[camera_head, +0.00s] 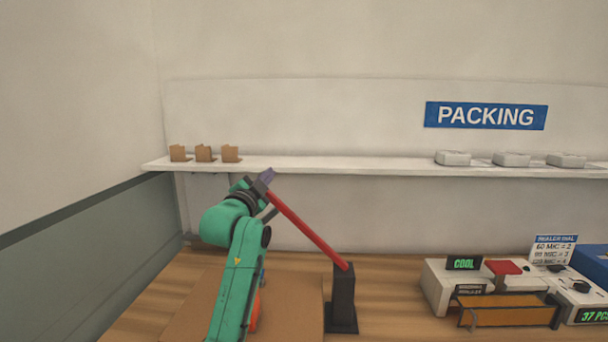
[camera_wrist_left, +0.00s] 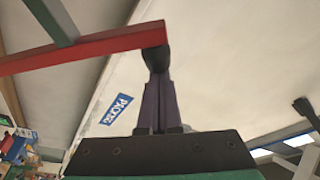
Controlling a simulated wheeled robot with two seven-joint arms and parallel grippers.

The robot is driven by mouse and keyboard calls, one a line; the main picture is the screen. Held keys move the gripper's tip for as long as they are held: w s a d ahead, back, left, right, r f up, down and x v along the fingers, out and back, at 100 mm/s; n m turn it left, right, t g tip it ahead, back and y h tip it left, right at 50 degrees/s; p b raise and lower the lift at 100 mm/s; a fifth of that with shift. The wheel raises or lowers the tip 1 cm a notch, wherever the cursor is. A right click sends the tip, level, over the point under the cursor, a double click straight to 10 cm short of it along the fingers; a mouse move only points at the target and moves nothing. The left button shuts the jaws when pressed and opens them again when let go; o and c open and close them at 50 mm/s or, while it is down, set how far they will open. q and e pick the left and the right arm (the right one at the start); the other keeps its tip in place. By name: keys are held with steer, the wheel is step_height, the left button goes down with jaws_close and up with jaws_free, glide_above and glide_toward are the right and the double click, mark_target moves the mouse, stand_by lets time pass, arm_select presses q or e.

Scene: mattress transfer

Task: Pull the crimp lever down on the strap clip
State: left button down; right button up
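The crimp lever (camera_head: 308,228) is a long red bar. It slopes from the top of a black post (camera_head: 343,292) up to the left, so its free end is raised. My left gripper (camera_head: 264,182) is at that upper free end, with its arm coming up from below. In the left wrist view the purple fingers (camera_wrist_left: 158,88) are close together on the dark end piece of the red lever (camera_wrist_left: 90,48). The gripper looks shut on it. No strap clip can be made out clearly. My right gripper is in neither view.
A brown cardboard surface (camera_head: 295,305) lies on the wooden table left of the post. A white shelf (camera_head: 340,170) with small cartons and white boxes runs along the wall. Table between post and machines is clear.

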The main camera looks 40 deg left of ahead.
arm_select(q)
steer(key=s+a+f+n+y+b, duration=0.1)
steer(key=s+a+f+n+b, duration=0.1)
steer(key=f, duration=0.4)
steer(key=s+a+f+n+y+b, duration=0.1)
steer(key=s+a+f+n+b, duration=0.2)
steer(key=f+b, duration=0.4)
steer(key=s+a+f+n+y+b, duration=0.1)
steer(key=s+a+f+n+b, duration=0.1)
steer(key=a+f+n+b, duration=0.3)
steer(key=shift+s+a+f+g+y, duration=0.3)
steer(key=shift+f+g, duration=0.1)
steer(key=shift+f, duration=0.7)
step_height(320, 180, up, 4)
steer(key=p, duration=0.4)
steer(key=b+v, duration=0.3)
steer(key=v, duration=0.6)
steer(key=shift+d+f+b, duration=0.15)
steer(key=shift+d+b, duration=0.25)
steer(key=shift+d, duration=0.2)
